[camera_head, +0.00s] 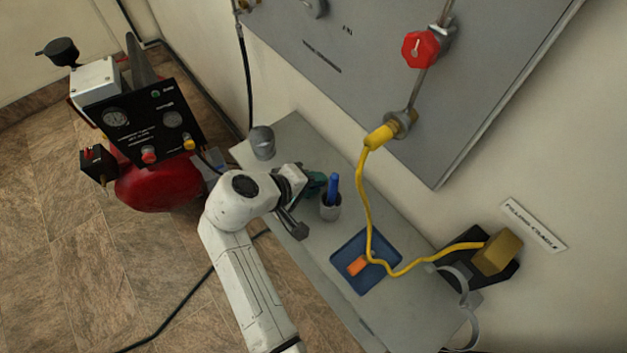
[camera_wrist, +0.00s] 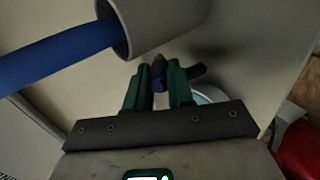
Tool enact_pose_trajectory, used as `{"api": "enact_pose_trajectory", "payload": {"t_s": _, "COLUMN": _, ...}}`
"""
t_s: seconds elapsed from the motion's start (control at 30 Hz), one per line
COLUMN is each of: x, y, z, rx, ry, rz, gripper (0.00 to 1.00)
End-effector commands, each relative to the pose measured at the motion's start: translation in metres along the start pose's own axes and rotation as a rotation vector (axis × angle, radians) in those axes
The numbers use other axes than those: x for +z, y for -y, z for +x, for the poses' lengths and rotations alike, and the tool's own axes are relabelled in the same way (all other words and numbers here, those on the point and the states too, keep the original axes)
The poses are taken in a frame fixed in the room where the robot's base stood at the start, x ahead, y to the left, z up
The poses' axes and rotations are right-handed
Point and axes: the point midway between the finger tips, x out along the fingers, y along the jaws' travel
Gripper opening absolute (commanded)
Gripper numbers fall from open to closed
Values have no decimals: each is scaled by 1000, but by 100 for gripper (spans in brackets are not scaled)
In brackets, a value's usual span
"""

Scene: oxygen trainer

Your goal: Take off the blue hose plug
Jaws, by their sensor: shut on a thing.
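My gripper (camera_head: 316,183) is low over the grey bench, just left of a grey cup with a blue stick in it. In the wrist view its green fingers (camera_wrist: 156,78) are shut on a small dark blue piece (camera_wrist: 158,71), which looks like the blue hose plug. A dark rod-like part shows beside the right finger. In the head view the plug is hidden by my gripper and arm. I cannot tell whether the plug is still attached to anything.
The cup (camera_head: 330,208) with the blue stick (camera_head: 333,185) stands very close to my gripper. Another grey cup (camera_head: 262,143) is at the bench's back. A yellow hose (camera_head: 364,200) hangs from the wall panel (camera_head: 340,85).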

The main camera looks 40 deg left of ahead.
Motion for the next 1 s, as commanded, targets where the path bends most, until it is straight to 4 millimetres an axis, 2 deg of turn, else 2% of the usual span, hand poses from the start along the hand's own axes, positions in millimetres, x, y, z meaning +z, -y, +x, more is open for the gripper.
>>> {"api": "enact_pose_trajectory", "payload": {"t_s": 0.77, "x": 0, "y": 6, "z": 5, "rx": 0, "ry": 1, "rz": 0, "gripper": 0}}
{"api": "enact_pose_trajectory", "payload": {"t_s": 0.8, "x": 0, "y": 6, "z": 5, "rx": 0, "ry": 0, "rz": 0, "gripper": 23}}
{"api": "enact_pose_trajectory", "payload": {"t_s": 1.0, "x": 0, "y": 5, "z": 5, "rx": 0, "ry": 0, "rz": 0, "gripper": 42}}
